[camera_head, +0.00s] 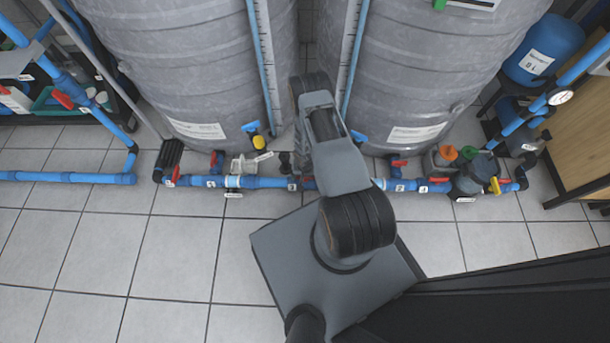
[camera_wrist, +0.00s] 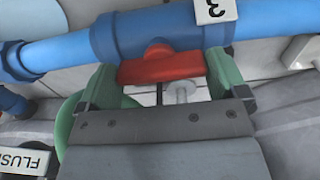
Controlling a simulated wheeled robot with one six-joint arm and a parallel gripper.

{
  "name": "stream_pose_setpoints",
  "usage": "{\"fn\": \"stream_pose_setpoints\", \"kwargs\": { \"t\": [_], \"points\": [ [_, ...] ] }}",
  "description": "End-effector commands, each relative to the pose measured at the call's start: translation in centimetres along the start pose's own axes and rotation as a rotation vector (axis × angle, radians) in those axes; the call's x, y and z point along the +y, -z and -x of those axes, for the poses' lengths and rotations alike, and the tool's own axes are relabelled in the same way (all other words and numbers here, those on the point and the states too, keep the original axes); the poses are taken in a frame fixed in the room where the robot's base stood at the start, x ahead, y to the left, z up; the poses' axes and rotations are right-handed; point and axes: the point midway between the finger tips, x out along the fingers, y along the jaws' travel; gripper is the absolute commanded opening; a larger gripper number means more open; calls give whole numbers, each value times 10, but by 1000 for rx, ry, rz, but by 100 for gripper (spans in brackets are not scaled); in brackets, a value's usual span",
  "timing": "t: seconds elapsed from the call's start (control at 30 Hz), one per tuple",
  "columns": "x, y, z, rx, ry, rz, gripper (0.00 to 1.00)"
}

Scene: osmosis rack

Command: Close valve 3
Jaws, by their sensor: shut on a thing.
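In the wrist view, the red handle of valve 3 (camera_wrist: 175,66) sits on a blue pipe fitting (camera_wrist: 135,30). A white tag marked 3 (camera_wrist: 214,10) is on the pipe just above it, upside down in this view. The handle appears to run roughly along the pipe. My gripper (camera_wrist: 160,70) has its green fingers at both ends of the handle and is shut on it. In the head view my own arm covers the middle of the pipe, so the gripper and its contact with the handle are hidden there.
A low blue pipe (camera_head: 262,183) with several red-handled valves runs along the floor in front of two large grey tanks (camera_head: 205,70). A tag reading FLUSH, partly cut off, shows in the wrist view (camera_wrist: 25,160). Tiled floor (camera_head: 100,250) is clear at the left.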

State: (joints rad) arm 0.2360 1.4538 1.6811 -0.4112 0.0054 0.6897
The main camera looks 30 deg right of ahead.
Motion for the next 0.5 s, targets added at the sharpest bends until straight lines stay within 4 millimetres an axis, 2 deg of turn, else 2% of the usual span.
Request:
{"fn": "stream_pose_setpoints", "kwargs": {
  "t": [0.27, 0.5],
  "points": [
    [0, 0, 0, 0, 0, -31, 68],
    [-1, 0, 0, -1, 0, -176, 68]
  ]
}}
